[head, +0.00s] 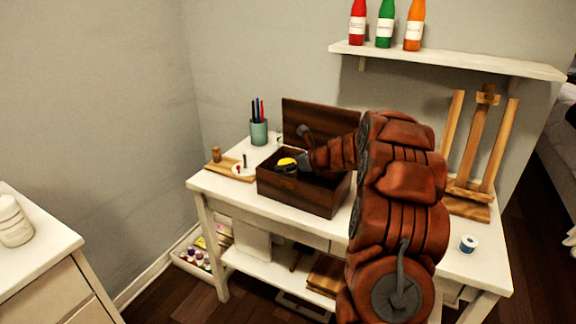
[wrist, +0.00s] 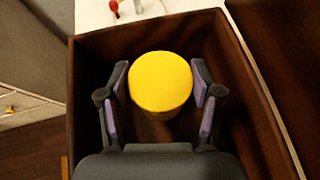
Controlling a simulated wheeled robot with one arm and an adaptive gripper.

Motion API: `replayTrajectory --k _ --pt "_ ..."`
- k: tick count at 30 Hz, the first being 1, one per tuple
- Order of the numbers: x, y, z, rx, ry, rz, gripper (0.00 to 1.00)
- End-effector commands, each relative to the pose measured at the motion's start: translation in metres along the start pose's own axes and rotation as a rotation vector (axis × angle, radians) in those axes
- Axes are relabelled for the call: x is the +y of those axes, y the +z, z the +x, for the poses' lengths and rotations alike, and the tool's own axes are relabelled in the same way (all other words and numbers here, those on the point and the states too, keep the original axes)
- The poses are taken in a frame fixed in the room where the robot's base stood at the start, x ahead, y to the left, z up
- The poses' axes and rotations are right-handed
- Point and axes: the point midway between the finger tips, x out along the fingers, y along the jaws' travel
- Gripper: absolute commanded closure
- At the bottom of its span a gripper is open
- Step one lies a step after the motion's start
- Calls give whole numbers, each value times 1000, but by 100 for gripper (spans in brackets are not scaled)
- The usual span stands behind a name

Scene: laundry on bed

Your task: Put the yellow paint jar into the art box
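The yellow paint jar (wrist: 160,82) sits between the two fingers of my gripper (wrist: 160,88), which appear to touch it on both sides. In the wrist view the jar is seen from above, inside the walls of the dark brown wooden art box (wrist: 88,50). In the head view the jar (head: 287,162) shows as a small yellow shape within the opening of the art box (head: 300,195), whose lid stands open at the back. My arm hides the box's right part. I cannot tell whether the jar touches the box floor.
The box stands on a white desk (head: 235,190). A pen cup (head: 259,133) and a wooden board (head: 222,165) with small items are to its left. An easel (head: 470,150) and a small blue-and-white jar (head: 468,244) are to the right. A shelf (head: 440,57) with bottles hangs above.

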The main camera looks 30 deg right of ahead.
Motion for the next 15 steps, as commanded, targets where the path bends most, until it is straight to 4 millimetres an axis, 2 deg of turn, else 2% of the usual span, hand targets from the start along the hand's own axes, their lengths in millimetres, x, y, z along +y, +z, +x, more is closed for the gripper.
replayTrajectory --k 1,6,15 --pt "0 0 0 0 0 0 28" --pt "0 0 0 0 0 0 12" --pt "0 1 0 0 0 0 12"
